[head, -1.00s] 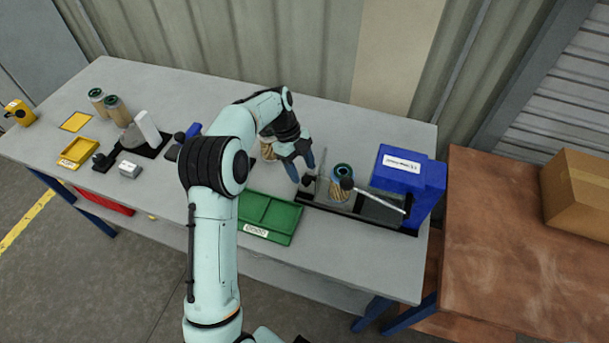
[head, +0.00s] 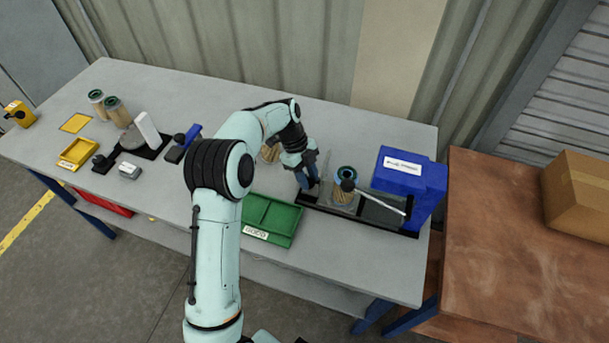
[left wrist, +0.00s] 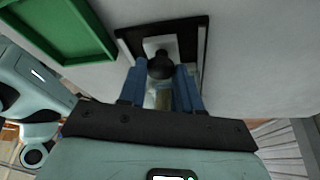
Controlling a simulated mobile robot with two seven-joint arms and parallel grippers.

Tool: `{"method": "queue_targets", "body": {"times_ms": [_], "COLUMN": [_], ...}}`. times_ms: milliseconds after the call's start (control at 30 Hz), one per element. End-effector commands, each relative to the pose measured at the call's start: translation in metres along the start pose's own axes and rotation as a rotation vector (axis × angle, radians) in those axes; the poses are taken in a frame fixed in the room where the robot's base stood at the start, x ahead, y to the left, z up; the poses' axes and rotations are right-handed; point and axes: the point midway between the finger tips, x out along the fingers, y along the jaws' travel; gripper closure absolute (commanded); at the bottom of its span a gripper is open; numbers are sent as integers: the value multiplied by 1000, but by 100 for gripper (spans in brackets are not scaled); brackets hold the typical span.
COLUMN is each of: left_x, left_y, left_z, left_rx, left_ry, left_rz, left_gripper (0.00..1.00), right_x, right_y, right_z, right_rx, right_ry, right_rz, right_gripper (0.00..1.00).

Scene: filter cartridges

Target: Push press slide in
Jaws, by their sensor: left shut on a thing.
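The press (head: 385,228) is a black-based fixture at the right end of the grey bench. A tan cartridge with a green-rimmed top (head: 346,173) stands upright in it, beside a lever (head: 380,200) with a black ball knob. My left gripper (head: 308,185) is at the press's left end, fingers pointing down. In the left wrist view, its blue fingers (left wrist: 161,70) are shut on the black slide knob (left wrist: 160,63), with a pale plate just beyond. The fingers hide the knob in the head view. My right gripper is not in view.
A green tray (head: 297,221) lies just left of the press and a blue bin (head: 425,185) stands close at its right. Another cartridge (head: 271,153) is partly hidden behind my arm. A second fixture (head: 150,150) and a yellow tray (head: 78,153) are further left.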

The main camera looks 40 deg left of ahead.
Motion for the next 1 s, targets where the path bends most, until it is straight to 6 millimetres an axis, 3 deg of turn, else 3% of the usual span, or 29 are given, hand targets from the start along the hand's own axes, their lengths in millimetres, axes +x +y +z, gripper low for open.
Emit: {"method": "queue_targets", "body": {"times_ms": [200,400,533,833,867,900,933,1000], "left_x": [23,38,42,44,44,44,44,44], "left_y": [-25,-43,-48,-49,-49,-49,-49,-48], "left_z": [-55,-95,-105,-108,-108,-108,-108,-108], "left_rx": [10,5,3,4,4,4,4,4], "left_ry": [3,3,1,5,5,5,5,4], "left_rz": [-4,-4,-5,-7,-7,-7,-7,-6], "left_gripper": [100,100,100,100,64,50,42,42], "right_x": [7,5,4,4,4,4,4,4], "right_y": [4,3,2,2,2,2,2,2], "right_z": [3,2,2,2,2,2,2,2], "right_rx": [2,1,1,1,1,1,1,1], "right_ry": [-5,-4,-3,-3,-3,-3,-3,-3], "right_rz": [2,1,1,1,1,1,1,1], "right_gripper": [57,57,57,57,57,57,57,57]}}
